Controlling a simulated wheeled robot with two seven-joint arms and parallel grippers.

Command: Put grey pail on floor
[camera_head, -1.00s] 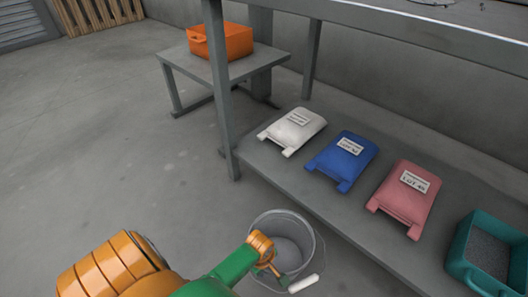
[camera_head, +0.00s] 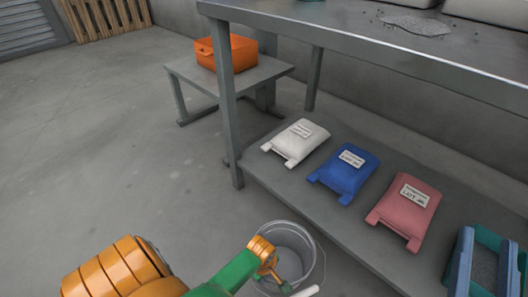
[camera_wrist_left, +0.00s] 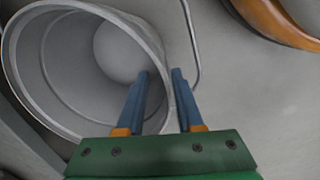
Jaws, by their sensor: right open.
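The grey pail (camera_head: 291,238) is at the bottom centre of the head view, mouth up and seemingly empty, in front of the lower shelf. Its white handle grip (camera_head: 306,292) hangs at the front. My left gripper (camera_head: 277,272) is at the pail's near rim. I cannot tell whether the pail's base touches the floor.
An orange bin (camera_head: 240,55) stands on a low grey table (camera_head: 186,74). The floor (camera_head: 110,160) at left is clear.

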